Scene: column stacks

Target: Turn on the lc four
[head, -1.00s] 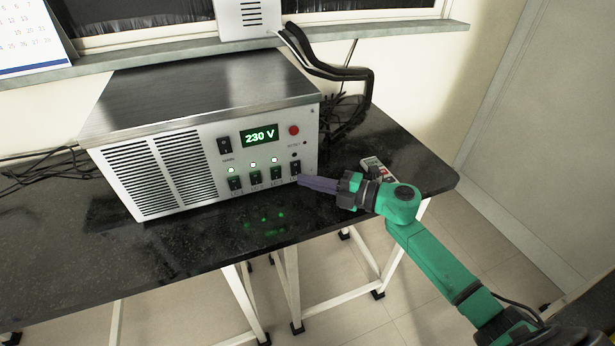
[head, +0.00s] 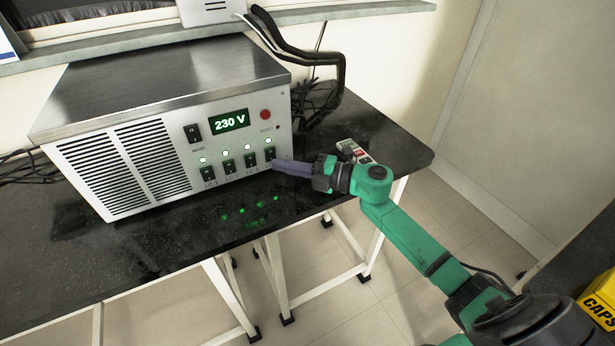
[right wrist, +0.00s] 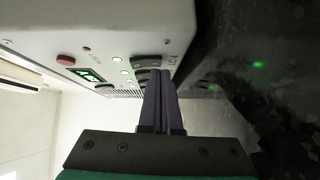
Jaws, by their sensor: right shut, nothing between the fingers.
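The power unit (head: 165,125) is a metal box on the black table, with a lit green 230 V display (head: 229,121). Along its lower front is a row of black rocker switches, labelled LC, each with a small lamp above. The rightmost switch, LC 4 (head: 270,153), has a lit green lamp (head: 268,140); the other lamps in the row are lit too. My right gripper (head: 277,166) is shut and empty, its purple fingertips at the lower edge of that switch. In the right wrist view the fingers (right wrist: 158,80) reach the switch row; contact is unclear. My left gripper is out of view.
A red button (head: 265,114) and a main switch (head: 193,133) are on the panel. A small grey device with coloured buttons (head: 353,151) lies right of the unit. Black cables (head: 310,58) hang behind. The black table (head: 190,232) is clear in front.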

